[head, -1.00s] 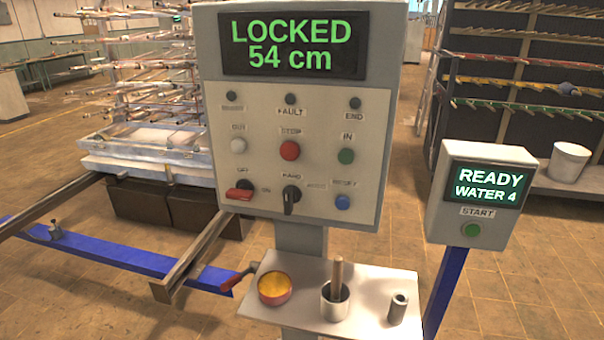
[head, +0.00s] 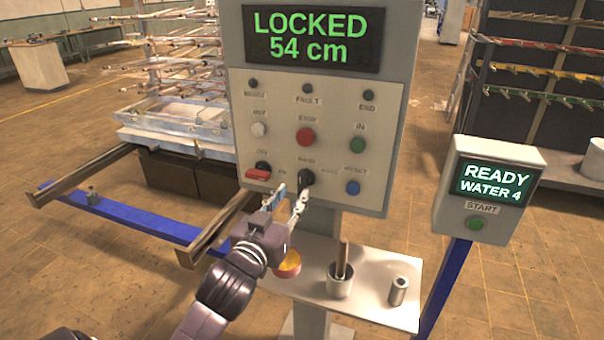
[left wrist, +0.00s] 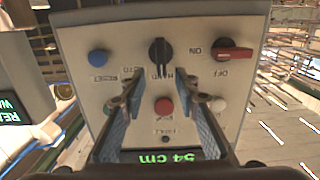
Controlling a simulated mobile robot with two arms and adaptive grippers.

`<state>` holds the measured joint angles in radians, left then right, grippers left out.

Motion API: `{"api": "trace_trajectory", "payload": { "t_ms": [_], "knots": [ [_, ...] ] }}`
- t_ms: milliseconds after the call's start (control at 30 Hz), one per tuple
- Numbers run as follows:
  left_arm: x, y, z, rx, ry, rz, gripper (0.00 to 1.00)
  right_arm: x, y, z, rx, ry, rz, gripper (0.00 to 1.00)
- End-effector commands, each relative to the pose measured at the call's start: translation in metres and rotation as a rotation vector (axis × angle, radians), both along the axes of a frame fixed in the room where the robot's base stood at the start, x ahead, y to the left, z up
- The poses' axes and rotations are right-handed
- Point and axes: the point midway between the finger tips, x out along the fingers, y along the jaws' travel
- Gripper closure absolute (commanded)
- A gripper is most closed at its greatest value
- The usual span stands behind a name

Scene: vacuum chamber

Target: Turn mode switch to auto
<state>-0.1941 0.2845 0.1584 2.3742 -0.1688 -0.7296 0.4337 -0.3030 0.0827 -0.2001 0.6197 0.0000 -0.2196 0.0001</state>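The mode switch (head: 307,178) is a black rotary knob in the lower middle of the grey control panel, with its bar roughly upright under the HAND label. It also shows in the upside-down left wrist view (left wrist: 160,50), with the AUTO label to its left there. My left gripper (head: 291,193) is open in front of the panel, just left of and below the knob in the head view. In the left wrist view its two fingers (left wrist: 158,82) are spread, with the knob between and beyond their tips. I see no clear contact. My right gripper is out of view.
A red-handled switch (head: 258,172) sits left of the knob and a blue button (head: 352,187) right of it. A red button (head: 305,136) is above. Below is a shelf (head: 385,315) with an orange bowl (head: 288,265), a cup (head: 339,283) and a small metal cylinder (head: 398,291).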

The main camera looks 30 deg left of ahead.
Motion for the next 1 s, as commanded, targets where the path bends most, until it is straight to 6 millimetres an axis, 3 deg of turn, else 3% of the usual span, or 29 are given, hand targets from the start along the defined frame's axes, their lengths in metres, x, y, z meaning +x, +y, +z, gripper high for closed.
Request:
{"api": "trace_trajectory", "payload": {
  "t_ms": [133, 533, 933, 1000],
  "knots": [
    [0.012, 0.006, 0.015, 0.003, -0.042, 0.001, 0.71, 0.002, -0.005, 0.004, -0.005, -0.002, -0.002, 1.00],
    [0.068, 0.019, 0.014, 0.003, -0.037, 0.000, 0.71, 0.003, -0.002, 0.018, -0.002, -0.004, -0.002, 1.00],
    [0.078, 0.021, 0.012, 0.003, -0.036, 0.000, 0.71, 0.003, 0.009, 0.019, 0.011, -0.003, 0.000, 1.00],
    [0.078, 0.021, 0.012, 0.003, -0.036, 0.000, 0.77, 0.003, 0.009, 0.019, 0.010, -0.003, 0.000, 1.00]
  ]
}}
